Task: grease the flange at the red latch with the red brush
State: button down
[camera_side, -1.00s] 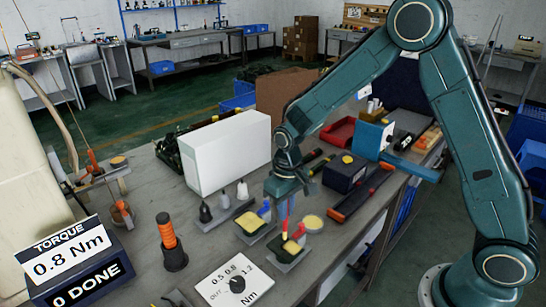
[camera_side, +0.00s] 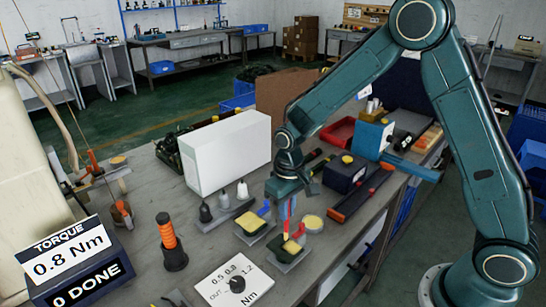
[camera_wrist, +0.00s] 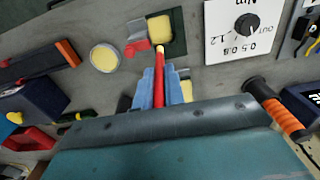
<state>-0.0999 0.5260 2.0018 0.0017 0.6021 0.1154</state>
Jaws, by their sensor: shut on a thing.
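My gripper (camera_side: 285,208) points down over the bench, its blue fingers (camera_wrist: 160,88) shut on the red brush (camera_wrist: 158,92). The brush also shows in the side view (camera_side: 286,228), with its lower end over the part with the red latch. In the wrist view its pale tip overlaps the edge of the yellow flange (camera_wrist: 160,29) beside the red latch (camera_wrist: 138,46); whether it touches, I cannot tell. A second yellow flange (camera_side: 251,223) with a blue latch (camera_side: 264,210) sits to the left. A round tin with a pale yellow top (camera_side: 312,223) stands at the right, also in the wrist view (camera_wrist: 104,58).
A white box (camera_side: 225,155) and several small bottles (camera_side: 224,200) stand behind left. A torque dial plate (camera_side: 235,285) and an orange-handled driver (camera_side: 169,240) are in front left.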

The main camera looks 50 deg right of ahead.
jog(key=shift+s, duration=0.3)
jog(key=shift+w, duration=0.25)
jog(key=shift+w, duration=0.65)
jog(key=shift+s, duration=0.85)
jog(key=shift+s, duration=0.1)
jog(key=shift+w, duration=0.3)
jog(key=shift+w, duration=0.7)
